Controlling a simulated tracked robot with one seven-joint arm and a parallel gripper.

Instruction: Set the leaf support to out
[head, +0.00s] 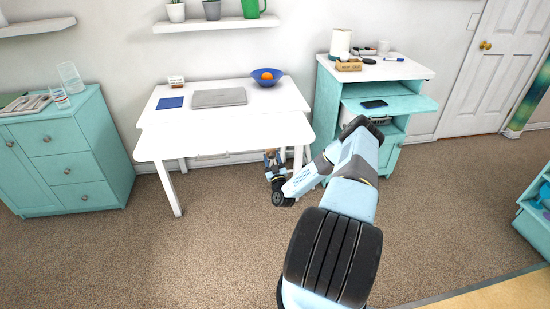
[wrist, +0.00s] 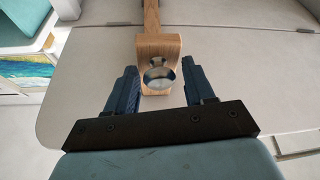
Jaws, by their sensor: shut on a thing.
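The white desk (head: 225,137) stands against the wall, with its front leaf level at the front edge. The leaf support (wrist: 160,52) is a light wooden bar ending in a wider block with a round metal knob (wrist: 159,77). It lies against the pale underside of the leaf (wrist: 95,75) in the wrist view. My gripper (head: 271,158) is under the right part of the leaf's front edge. The bar's far end is cut off at the top.
A closed laptop (head: 219,98), a blue bowl (head: 266,82) with an orange fruit and a blue pad (head: 170,103) are on the desk. A teal cabinet (head: 400,87) stands close on the right and a teal dresser (head: 70,160) on the left. The carpet in front is clear.

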